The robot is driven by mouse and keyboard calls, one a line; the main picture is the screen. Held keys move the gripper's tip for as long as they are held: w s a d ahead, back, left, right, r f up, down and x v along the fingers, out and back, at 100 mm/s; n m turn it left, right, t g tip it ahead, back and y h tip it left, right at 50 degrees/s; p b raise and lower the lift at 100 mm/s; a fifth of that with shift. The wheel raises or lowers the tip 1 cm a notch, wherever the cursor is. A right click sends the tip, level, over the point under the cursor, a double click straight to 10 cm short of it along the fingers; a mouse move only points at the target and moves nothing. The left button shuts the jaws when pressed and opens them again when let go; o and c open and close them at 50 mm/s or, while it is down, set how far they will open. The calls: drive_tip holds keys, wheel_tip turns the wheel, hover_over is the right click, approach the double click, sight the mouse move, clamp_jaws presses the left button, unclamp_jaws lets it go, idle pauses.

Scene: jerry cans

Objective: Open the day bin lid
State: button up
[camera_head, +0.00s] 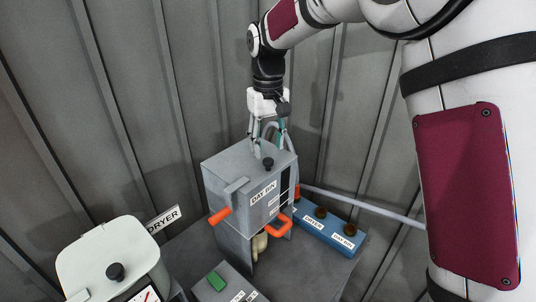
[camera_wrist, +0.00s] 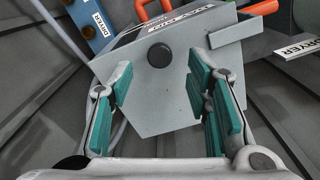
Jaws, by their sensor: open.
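The day bin (camera_head: 240,197) is a grey metal box labelled DAY BIN, with a flat grey lid on top and a black knob (camera_head: 267,163) on that lid. The lid lies flat on the box. My gripper (camera_head: 267,142) is above the back of the lid, pointing down, open and with nothing between its fingers. In the wrist view the lid (camera_wrist: 165,95) fills the middle. The black knob shows there (camera_wrist: 159,55) beyond and between the green-padded fingertips (camera_wrist: 163,85), apart from them.
Orange handles (camera_head: 278,225) stick out at the bin's front. A blue DRYER block (camera_head: 325,228) with brass knobs stands to the right. A white-lidded dryer hopper (camera_head: 108,258) stands front left. Ribbed grey walls close in behind. A pale pipe (camera_head: 365,206) runs right from the bin.

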sight(268, 159)
drive_tip(key=shift+f, duration=2.1)
clamp_jaws()
